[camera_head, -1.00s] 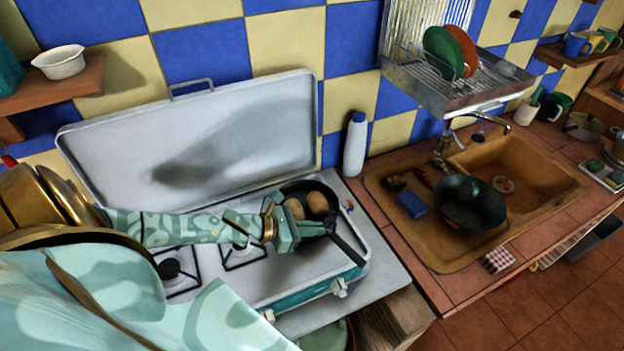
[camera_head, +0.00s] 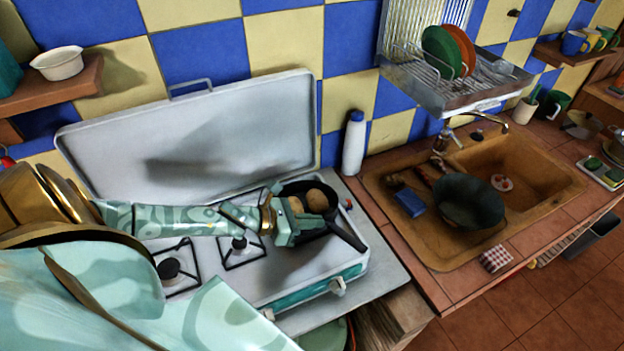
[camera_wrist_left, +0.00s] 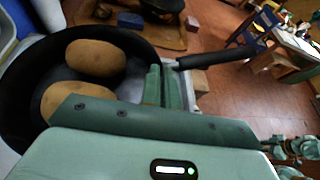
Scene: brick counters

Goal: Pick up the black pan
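The black pan (camera_head: 324,190) sits at the right end of the white stove (camera_head: 300,283), with two potatoes in it. Its handle (camera_head: 346,236) points toward the front right. My left gripper (camera_head: 300,229) is at the pan's near side. In the left wrist view, the gripper's fingers (camera_wrist_left: 162,86) are close together at the pan's rim, where the handle (camera_wrist_left: 217,57) begins. They look shut on the pan there, though the contact is partly hidden. The potatoes (camera_wrist_left: 96,58) lie to the left of the fingers. My right gripper is not in view.
The stove's raised lid (camera_head: 190,140) stands behind my left arm. A white bottle (camera_head: 354,143) stands just right of the stove. A dark round vessel (camera_head: 469,202) and a blue sponge (camera_head: 410,203) are in the brown sink (camera_head: 540,175). The brick counter's front strip is mostly clear.

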